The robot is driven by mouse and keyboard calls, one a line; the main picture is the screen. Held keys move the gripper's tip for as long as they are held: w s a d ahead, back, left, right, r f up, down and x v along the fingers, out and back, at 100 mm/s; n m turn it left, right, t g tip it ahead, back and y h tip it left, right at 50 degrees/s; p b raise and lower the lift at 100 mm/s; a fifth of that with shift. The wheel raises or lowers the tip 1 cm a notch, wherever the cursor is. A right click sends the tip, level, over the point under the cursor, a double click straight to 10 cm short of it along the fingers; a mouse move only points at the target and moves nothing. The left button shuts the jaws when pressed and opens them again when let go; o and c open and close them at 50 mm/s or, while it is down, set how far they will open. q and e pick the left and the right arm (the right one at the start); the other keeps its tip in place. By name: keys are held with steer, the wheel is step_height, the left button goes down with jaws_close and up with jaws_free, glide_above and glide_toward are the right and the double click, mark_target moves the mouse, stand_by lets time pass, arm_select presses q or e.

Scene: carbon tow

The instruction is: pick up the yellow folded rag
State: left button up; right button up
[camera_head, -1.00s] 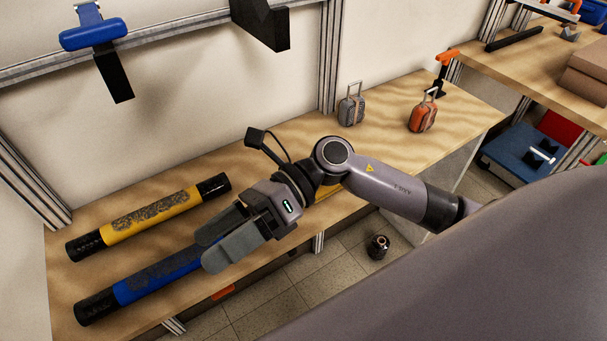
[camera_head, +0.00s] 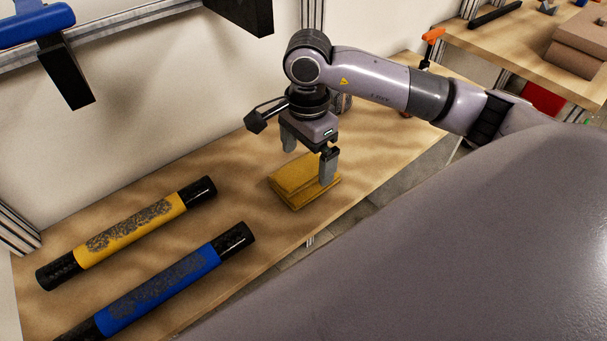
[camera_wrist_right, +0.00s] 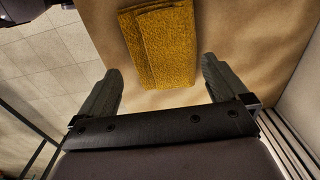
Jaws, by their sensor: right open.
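The yellow folded rag (camera_head: 292,186) lies flat on the wooden table in the head view, near the table's front edge. My right gripper (camera_head: 308,168) is open and points down over the rag. One finger shows in front of the rag's right part, the other behind it to the left. In the right wrist view the rag (camera_wrist_right: 160,45) lies ahead of the open, empty fingers (camera_wrist_right: 160,88), roughly centred between them. I cannot tell the exact height of the fingertips above the table. My left gripper is not in view.
A yellow-banded tube (camera_head: 130,228) and a blue-banded tube (camera_head: 165,287) with black ends lie on the table (camera_head: 232,205) to the left. The back wall and a metal post (camera_head: 312,14) stand behind the arm. A second table (camera_head: 500,50) is at the far right.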

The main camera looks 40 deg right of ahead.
mark_target(308, 172)
steer(key=shift+d+f, duration=0.15)
steer(key=shift+f, duration=1.8)
steer(key=c, duration=0.8)
steer(key=shift+r, duration=0.15)
